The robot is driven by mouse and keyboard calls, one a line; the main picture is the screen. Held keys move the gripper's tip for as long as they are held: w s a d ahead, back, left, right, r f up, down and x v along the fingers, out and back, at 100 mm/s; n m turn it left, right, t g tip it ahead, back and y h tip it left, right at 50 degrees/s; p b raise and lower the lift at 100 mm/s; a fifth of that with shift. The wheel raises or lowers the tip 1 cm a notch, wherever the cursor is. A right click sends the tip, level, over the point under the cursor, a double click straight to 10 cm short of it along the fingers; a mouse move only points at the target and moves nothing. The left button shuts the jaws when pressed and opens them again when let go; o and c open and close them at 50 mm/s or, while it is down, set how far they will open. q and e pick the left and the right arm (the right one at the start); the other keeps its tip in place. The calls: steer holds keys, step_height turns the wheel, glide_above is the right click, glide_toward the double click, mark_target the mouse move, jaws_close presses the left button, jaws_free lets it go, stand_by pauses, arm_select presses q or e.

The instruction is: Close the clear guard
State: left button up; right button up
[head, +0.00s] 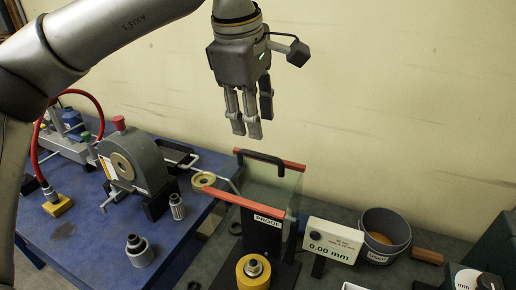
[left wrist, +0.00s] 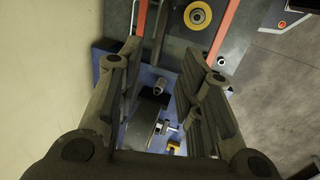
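The clear guard (head: 290,187) stands at the PROOF station, a see-through panel with red-edged bars (head: 243,204) and a black handle (head: 260,156) on top. Red bars (left wrist: 226,28) also show at the top of the left wrist view. I cannot tell the guard's exact angle. My left gripper (head: 249,128) hangs fingers down above and behind the handle, apart from it. In the left wrist view its fingers (left wrist: 161,62) are spread with nothing held between them. My right gripper is not in view.
A yellow-rimmed roller (head: 253,274) sits in front of the PROOF block. A 0.00 mm display (head: 331,242) and a grey bin (head: 385,236) stand to the right. A grey press with a red knob (head: 135,160) and loose metal sockets (head: 138,251) are on the blue bench to the left.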

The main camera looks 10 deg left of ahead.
mark_target(259, 154)
arm_select(q)
steer(key=p+x, duration=0.2)
steer(key=x, duration=0.5)
steer(key=shift+w+a+f, duration=0.1)
steer(key=shift+w, duration=0.05)
steer(key=shift+f, duration=0.65)
steer(key=shift+w, duration=0.1)
jaws_close()
